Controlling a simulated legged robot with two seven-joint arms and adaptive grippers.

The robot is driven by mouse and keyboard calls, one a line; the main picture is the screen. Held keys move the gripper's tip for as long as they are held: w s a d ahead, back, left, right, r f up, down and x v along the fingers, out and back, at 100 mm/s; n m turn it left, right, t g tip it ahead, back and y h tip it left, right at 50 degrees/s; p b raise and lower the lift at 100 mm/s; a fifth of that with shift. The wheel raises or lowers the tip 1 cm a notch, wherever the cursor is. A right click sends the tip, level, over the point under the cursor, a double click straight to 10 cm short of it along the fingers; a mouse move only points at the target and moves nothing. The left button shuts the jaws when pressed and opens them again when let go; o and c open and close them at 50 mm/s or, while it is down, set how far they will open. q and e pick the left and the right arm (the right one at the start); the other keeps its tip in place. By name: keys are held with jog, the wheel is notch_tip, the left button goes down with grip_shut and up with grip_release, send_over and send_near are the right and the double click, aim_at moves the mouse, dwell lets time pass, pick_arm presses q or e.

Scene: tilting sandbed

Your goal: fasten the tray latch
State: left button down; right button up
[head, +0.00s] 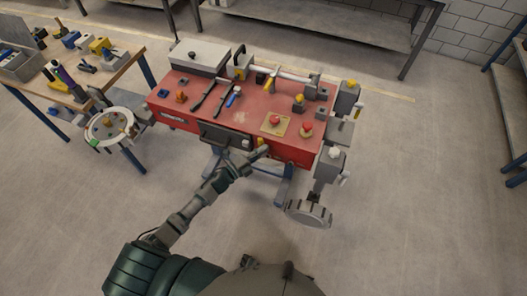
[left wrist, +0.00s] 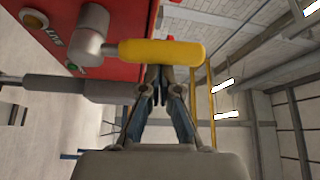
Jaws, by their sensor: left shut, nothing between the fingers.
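A yellow lever (left wrist: 165,52) on a grey hub (left wrist: 94,30) sticks out from the red front panel in the left wrist view. It looks like the latch, though I cannot be sure. My left gripper (left wrist: 160,78) is shut and empty, its fingertips right against or just short of the lever's edge; I cannot tell if they touch. In the head view my left gripper (head: 262,151) is at the front edge of the red bench (head: 240,115) and covers part of that spot. My right gripper is not in view.
Red buttons (head: 306,130), black bars and a grey box (head: 200,56) are on the bench top. A handwheel (head: 309,213) hangs at right, a round dial plate (head: 110,125) at left. The floor in front is clear.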

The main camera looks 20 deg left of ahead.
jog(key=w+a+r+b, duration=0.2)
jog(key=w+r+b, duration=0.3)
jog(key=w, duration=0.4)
pick_arm(q)
jog(key=a+f+n+t+y+b, duration=0.2)
jog(key=a+f+n+t+y, duration=0.1)
jog(key=n, duration=0.8)
jog(key=a+f+n+t+y+b, duration=0.2)
jog(key=a+n+t+y, duration=0.2)
jog(key=n, duration=0.8)
jog(key=shift+f+t+y, duration=0.4)
jog(key=shift+t+y, duration=0.1)
jog(key=shift+y, duration=0.8)
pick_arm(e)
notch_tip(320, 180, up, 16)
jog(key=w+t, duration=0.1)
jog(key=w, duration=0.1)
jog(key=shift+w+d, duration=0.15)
pick_arm(q)
jog(key=shift+w+a+f+n, duration=0.1)
jog(key=shift+f+n, duration=0.05)
jog(key=shift+n, duration=0.15)
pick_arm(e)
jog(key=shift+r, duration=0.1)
